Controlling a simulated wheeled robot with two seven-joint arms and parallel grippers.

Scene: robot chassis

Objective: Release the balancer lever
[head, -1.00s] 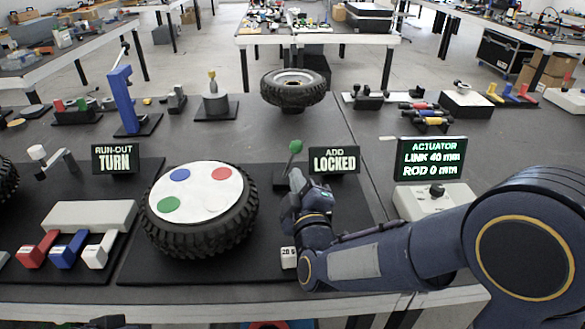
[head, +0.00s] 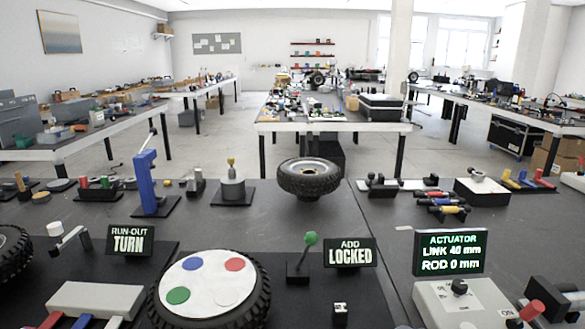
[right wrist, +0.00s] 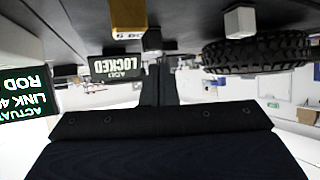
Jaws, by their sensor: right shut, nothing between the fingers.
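The balancer lever with a green knob (head: 310,239) stands on a small dark base, its stem leaning slightly to the right in the head view. The sign beside it (head: 350,252) reads "ADD LOCKED". The balancer wheel (head: 215,290), a black tyre with a white disc and red, blue and green spots, lies to its left. My right gripper (right wrist: 158,85) shows only in the right wrist view, shut and empty. That view is upside down; the sign (right wrist: 117,66) is just beyond the fingers, and the green knob does not show. My left gripper is not in view.
A grey control box (head: 465,300) stands on the right, below a display (head: 450,251) reading "LINK 40 mm, ROD 0 mm". A "RUN-OUT TURN" sign (head: 130,240) and a blue post (head: 147,185) are at the left.

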